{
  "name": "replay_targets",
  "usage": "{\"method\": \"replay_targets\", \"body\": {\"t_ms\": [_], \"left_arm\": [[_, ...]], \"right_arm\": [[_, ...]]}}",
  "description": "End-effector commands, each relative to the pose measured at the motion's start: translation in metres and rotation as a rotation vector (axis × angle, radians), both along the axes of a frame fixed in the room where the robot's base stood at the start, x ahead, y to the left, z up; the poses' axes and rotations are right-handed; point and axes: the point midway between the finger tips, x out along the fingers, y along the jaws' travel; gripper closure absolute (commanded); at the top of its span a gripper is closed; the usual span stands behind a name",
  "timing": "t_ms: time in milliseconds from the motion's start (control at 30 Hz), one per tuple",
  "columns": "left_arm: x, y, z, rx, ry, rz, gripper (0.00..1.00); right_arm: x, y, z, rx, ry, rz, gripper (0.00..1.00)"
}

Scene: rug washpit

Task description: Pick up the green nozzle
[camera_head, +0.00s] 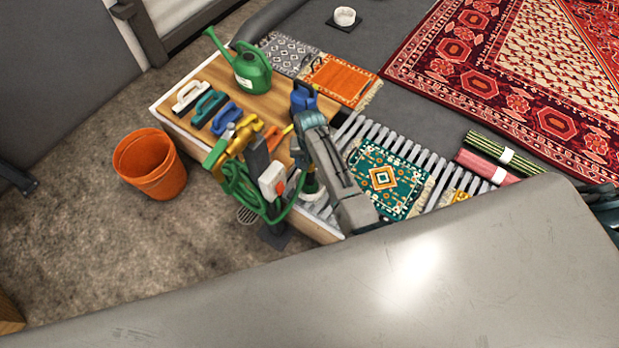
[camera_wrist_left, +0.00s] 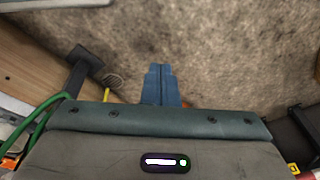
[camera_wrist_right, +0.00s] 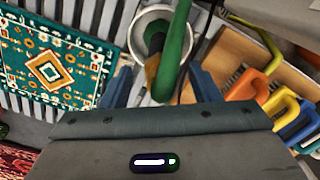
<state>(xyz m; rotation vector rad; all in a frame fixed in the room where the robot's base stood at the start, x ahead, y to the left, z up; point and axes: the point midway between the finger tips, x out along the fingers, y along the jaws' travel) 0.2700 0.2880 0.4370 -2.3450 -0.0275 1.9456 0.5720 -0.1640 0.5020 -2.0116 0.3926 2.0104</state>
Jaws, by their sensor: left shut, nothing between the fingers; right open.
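The green nozzle (camera_wrist_right: 174,52) shows in the right wrist view as a curved green body with a brownish-yellow part beside it. It stands in or over a round white holder (camera_wrist_right: 140,28); its lower end is hidden. My right gripper (camera_wrist_right: 160,88) is open, with one blue finger on each side of the nozzle; I cannot tell whether either touches it. In the head view a bit of the nozzle (camera_head: 311,184) shows beside my right arm, which covers the rest. My left gripper (camera_wrist_left: 161,84) is shut and empty above the carpet in the left wrist view.
A teal rug (camera_head: 384,178) lies on grey slats. An orange bucket (camera_head: 150,165) stands on the carpet, which is otherwise largely clear.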

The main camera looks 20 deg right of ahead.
Motion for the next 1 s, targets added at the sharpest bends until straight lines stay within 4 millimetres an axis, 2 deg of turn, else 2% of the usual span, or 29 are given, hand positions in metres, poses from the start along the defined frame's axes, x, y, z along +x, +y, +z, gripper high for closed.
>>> {"method": "replay_targets", "body": {"t_ms": [100, 200, 433, 467, 700, 1000], "left_arm": [[0.003, -0.001, 0.009, 0.001, -0.007, -0.001, 1.0], [0.007, -0.001, 0.017, 0.002, -0.015, -0.003, 1.0], [0.007, -0.001, 0.021, 0.002, -0.018, -0.004, 1.0], [0.006, -0.001, 0.02, 0.002, -0.017, -0.004, 1.0], [-0.001, -0.001, 0.015, 0.001, -0.001, -0.003, 1.0], [-0.001, -0.001, 0.016, 0.001, -0.003, -0.003, 1.0]], "right_arm": [[0.0, -0.001, -0.018, -0.001, 0.001, 0.0, 0.44], [0.0, -0.001, -0.025, 0.0, 0.0, -0.001, 0.44], [0.0, 0.0, -0.027, 0.001, -0.001, 0.0, 0.44], [0.0, 0.0, -0.027, 0.001, -0.001, 0.0, 0.46], [0.0, 0.0, -0.026, 0.001, 0.0, 0.0, 0.92], [0.001, 0.0, -0.022, 0.001, -0.003, 0.0, 0.93]]}}
